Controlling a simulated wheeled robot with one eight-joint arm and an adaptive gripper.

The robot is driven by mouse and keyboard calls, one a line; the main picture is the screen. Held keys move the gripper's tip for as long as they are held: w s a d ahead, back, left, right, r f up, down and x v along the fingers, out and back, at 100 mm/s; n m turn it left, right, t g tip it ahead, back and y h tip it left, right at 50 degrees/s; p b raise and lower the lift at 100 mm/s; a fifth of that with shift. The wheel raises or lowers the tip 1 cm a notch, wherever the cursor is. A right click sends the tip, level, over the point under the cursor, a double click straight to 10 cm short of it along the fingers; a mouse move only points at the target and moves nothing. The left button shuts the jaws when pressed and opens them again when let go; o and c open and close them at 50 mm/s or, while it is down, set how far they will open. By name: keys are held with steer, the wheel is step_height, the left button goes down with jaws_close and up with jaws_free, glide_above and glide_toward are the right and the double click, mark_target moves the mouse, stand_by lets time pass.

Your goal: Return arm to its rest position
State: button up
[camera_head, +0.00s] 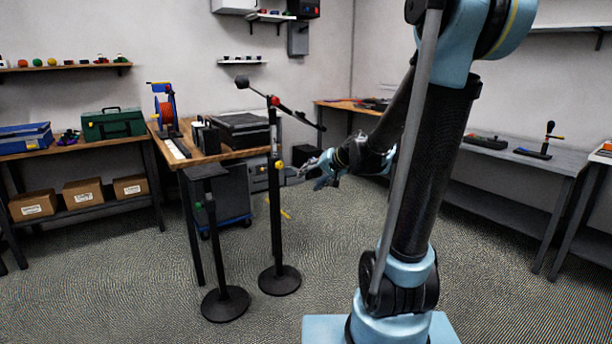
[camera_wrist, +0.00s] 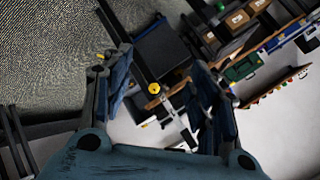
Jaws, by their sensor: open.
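My gripper (camera_head: 312,172) is at the end of my blue and black arm, to the right of the black stand in the head view. In the wrist view its two blue fingers (camera_wrist: 165,105) are spread apart with nothing between them. The gripper is open and empty, held up in the air above the carpet. The arm bends over from its base at the lower right, with the forearm reaching down and left.
A black stand with a boom (camera_head: 276,200) is close left of my gripper, and a shorter stand (camera_head: 212,250) is beside it. A grey bench (camera_head: 545,165) runs along the right wall. Carpet is clear in front.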

steer(key=s+d+f+g+h, duration=0.1)
steer(key=s+d, duration=0.4)
steer(key=s, duration=0.5)
steer(key=s+d+f+n+g+h, duration=0.1)
steer(key=s+d+f+h, duration=0.3)
steer(key=s, duration=0.5)
steer(key=s+d+f+n+g+h, duration=0.1)
steer(key=s+d+f, duration=0.4)
steer(key=s, duration=0.5)
steer(key=d+g+h, duration=0.1)
steer(key=d+g, duration=0.1)
steer(key=shift+s+d, duration=0.3)
steer(key=shift+d, duration=0.1)
steer(key=shift+w+f, duration=0.2)
steer(key=shift+w, duration=0.25)
